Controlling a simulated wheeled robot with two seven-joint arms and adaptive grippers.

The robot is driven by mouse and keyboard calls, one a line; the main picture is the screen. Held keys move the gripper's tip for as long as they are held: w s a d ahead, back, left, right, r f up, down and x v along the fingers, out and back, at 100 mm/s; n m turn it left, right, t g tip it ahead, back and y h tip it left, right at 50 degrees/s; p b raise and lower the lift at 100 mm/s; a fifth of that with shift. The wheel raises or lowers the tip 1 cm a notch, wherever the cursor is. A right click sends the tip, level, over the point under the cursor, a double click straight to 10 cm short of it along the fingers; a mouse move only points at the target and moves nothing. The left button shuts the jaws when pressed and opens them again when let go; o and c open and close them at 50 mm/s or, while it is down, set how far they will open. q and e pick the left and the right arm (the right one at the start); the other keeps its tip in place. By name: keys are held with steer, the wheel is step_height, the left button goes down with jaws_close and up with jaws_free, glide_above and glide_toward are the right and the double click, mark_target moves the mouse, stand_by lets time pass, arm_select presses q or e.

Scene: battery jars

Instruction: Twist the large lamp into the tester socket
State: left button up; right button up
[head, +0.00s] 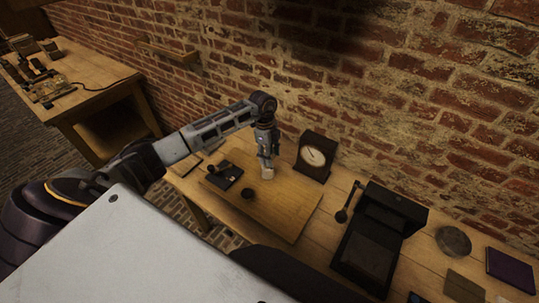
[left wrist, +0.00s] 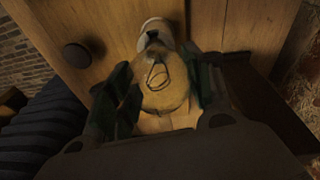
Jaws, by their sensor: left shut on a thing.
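My left gripper (head: 266,158) reaches down over the wooden board from the left and is shut on the large lamp. In the left wrist view the lamp (left wrist: 162,98) is a clear, amber-looking glass bulb with a looped filament, held between the two dark fingers. A pale round tester socket (left wrist: 157,28) lies just beyond the lamp's far end. In the head view the pale socket (head: 267,174) shows directly below the fingertips. I cannot tell whether the lamp's base touches the socket or sits in it. My right gripper is not in view.
The board (head: 285,212) also carries a round black knob (head: 248,194) and a flat black device (head: 226,176). A dark-cased dial meter (head: 313,156) stands close to the right of my gripper. A black box with a crank (head: 372,240) is farther right. The brick wall rises behind.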

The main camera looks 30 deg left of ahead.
arm_select(q)
steer(key=shift+s+m+b, duration=0.2)
steer(key=shift+m+b, duration=0.05)
steer(key=shift+m, duration=0.75)
steer(key=shift+s+m+b, duration=0.15)
steer(key=shift+m+b, duration=0.1)
steer(key=shift+m, duration=0.75)
steer(key=o, duration=1.2)
steer(key=shift+w+a+r, duration=0.1)
steer(key=shift+a+r, duration=0.15)
steer(key=shift+r, duration=1.75)
steer(key=shift+w+a+r, duration=0.1)
steer(key=shift+a+r, duration=0.2)
steer(key=shift+r, duration=1.65)
steer(key=shift+w+a+r, duration=0.1)
steer(key=shift+a+r, duration=0.15)
steer(key=shift+r, duration=1.75)
steer(key=shift+f, duration=0.1)
